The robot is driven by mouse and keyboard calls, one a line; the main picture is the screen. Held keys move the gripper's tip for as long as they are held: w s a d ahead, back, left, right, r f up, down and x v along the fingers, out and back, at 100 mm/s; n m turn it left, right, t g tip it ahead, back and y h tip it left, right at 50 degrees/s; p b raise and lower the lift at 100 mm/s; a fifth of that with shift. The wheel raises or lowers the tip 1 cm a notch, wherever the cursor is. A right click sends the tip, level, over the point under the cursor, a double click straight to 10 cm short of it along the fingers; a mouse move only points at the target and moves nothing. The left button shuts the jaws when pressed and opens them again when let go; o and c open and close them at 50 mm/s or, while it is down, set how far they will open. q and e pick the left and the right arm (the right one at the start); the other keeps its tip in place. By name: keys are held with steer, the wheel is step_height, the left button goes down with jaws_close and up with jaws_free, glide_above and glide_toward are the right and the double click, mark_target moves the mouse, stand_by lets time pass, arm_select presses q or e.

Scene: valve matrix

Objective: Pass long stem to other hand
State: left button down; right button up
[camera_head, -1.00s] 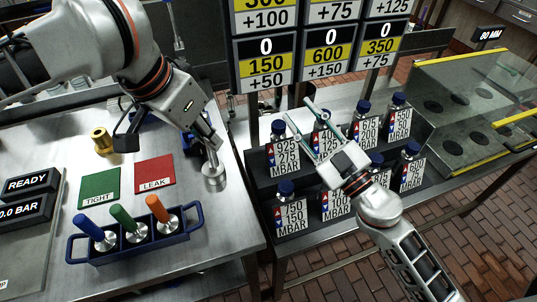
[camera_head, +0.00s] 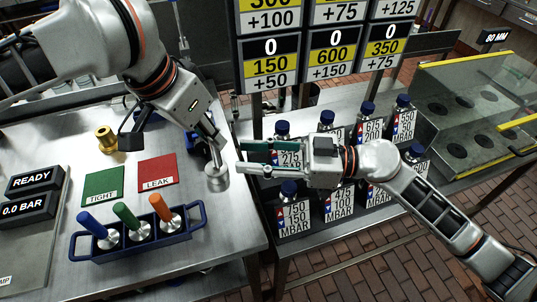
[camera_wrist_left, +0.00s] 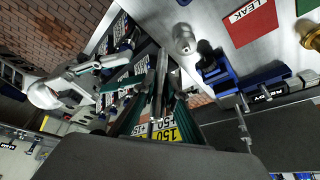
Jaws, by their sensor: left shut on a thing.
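My left gripper (camera_head: 212,138) points down near the bench's right edge. It is shut on a slim metal stem (camera_wrist_left: 161,78), which lies between the dark green fingers in the left wrist view. My right gripper (camera_head: 252,158) is level, points left and is open. Its fingertips are close to the left gripper, with no visible contact.
A blue rack (camera_head: 135,252) holds blue-, green- and orange-handled pieces. Green TIGHT (camera_head: 101,187) and red LEAK (camera_head: 157,173) mats lie behind it, with a brass piece (camera_head: 105,138). A sign board (camera_head: 325,55) stands behind.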

steer(key=a, duration=0.5)
steer(key=w+a, duration=0.1)
steer(key=a, duration=0.2)
steer(key=shift+w, duration=0.1)
jaws_close()
arm_select(q)
steer(key=c, duration=2)
jaws_free()
